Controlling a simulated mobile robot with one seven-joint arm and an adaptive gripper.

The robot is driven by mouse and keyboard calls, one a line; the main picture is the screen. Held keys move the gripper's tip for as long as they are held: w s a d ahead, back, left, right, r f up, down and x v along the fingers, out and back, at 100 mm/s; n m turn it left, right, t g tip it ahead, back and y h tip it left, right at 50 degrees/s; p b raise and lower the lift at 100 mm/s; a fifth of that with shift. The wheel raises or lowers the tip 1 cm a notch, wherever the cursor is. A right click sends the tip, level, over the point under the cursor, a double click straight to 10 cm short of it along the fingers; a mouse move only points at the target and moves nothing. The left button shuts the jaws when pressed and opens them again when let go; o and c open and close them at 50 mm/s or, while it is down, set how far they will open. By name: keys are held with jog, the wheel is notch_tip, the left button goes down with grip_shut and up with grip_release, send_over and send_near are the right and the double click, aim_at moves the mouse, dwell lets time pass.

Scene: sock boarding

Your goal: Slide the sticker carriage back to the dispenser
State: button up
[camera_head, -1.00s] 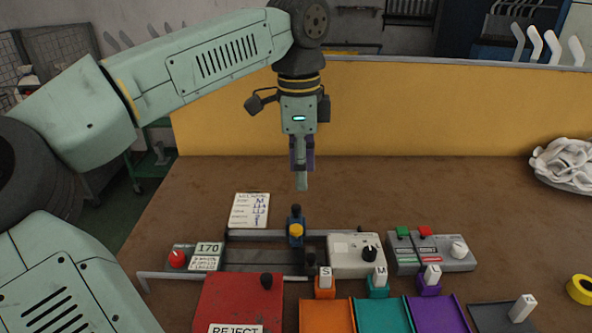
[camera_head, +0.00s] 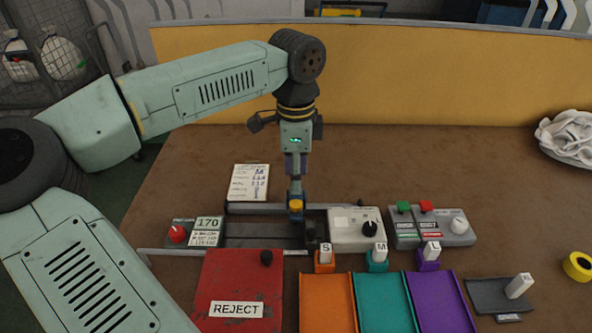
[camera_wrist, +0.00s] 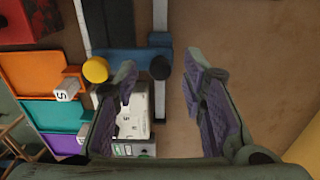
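The sticker carriage (camera_head: 296,213) is a small blue block with a yellow knob and a black upright knob, sitting on a grey rail, left of a white box with a black dial (camera_head: 345,232), which looks like the dispenser. In the wrist view the carriage (camera_wrist: 125,60) shows its yellow knob at left and black knob (camera_wrist: 160,67) at right. My gripper (camera_head: 296,192) points down at the carriage, hiding the black knob in the head view. In the wrist view my gripper (camera_wrist: 160,68) is open, its fingertips on either side of the black knob with visible gaps.
A red REJECT bin (camera_head: 240,285) and orange (camera_head: 326,300), teal (camera_head: 382,300) and purple (camera_head: 438,300) trays stand in front. A control box with green and red buttons (camera_head: 430,228) is at right. A paper card (camera_head: 248,184) lies behind the rail.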

jog(key=shift+f, duration=0.2)
jog(key=shift+c, duration=0.2)
grip_shut()
dwell(0.6)
